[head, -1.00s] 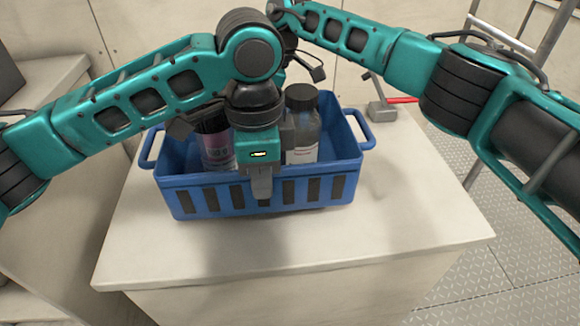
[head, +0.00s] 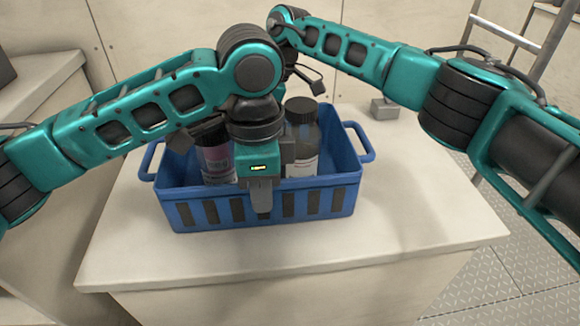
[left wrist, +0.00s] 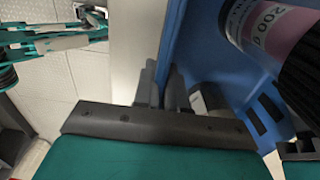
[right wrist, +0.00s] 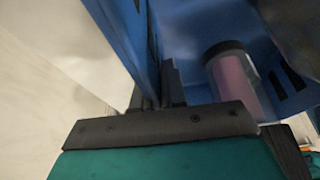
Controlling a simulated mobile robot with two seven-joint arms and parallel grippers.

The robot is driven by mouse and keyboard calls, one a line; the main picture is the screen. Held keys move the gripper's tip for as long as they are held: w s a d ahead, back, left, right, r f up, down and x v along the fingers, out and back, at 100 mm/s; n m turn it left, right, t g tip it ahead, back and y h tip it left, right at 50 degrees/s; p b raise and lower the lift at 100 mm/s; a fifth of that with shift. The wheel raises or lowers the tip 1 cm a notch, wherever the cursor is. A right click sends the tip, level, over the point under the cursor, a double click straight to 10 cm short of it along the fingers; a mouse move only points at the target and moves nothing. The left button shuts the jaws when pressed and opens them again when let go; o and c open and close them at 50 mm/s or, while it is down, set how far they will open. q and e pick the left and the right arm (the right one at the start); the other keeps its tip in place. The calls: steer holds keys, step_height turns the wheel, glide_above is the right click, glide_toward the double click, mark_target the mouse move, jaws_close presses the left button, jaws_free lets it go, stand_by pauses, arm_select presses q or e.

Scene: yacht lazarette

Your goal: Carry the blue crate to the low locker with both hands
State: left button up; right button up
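The blue crate (head: 335,203) is upright over a cream-topped bench (head: 430,215), its handles at left and right. It holds a bottle with a pink-purple label (head: 217,163) and a grey bottle with a dark cap (head: 303,140). My left gripper (head: 262,195) is shut on the middle of the crate's near wall, one finger outside. My right gripper (right wrist: 155,88) is shut on the opposite wall, seen in the right wrist view; the left arm hides it in the head view. Whether the crate's base touches the bench is unclear. I cannot identify the low locker.
Another cream unit (head: 35,85) stands at the left. A small grey fitting (head: 384,108) lies on the bench behind the crate's right side. A ladder (head: 510,40) stands at the back right, above patterned floor (head: 490,280). The bench top in front of the crate is clear.

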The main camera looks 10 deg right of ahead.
arm_select(q)
steer(key=o, duration=0.4)
steer(key=shift+r, duration=0.1)
arm_select(e)
steer(key=o, duration=0.4)
steer(key=shift+r, duration=0.1)
arm_select(q)
step_height(320, 180, up, 12)
steer(key=shift+f, duration=0.1)
arm_select(e)
steer(key=shift+r, duration=0.1)
steer(key=v, duration=1.2)
arm_select(q)
steer(key=shift+r, duration=0.2)
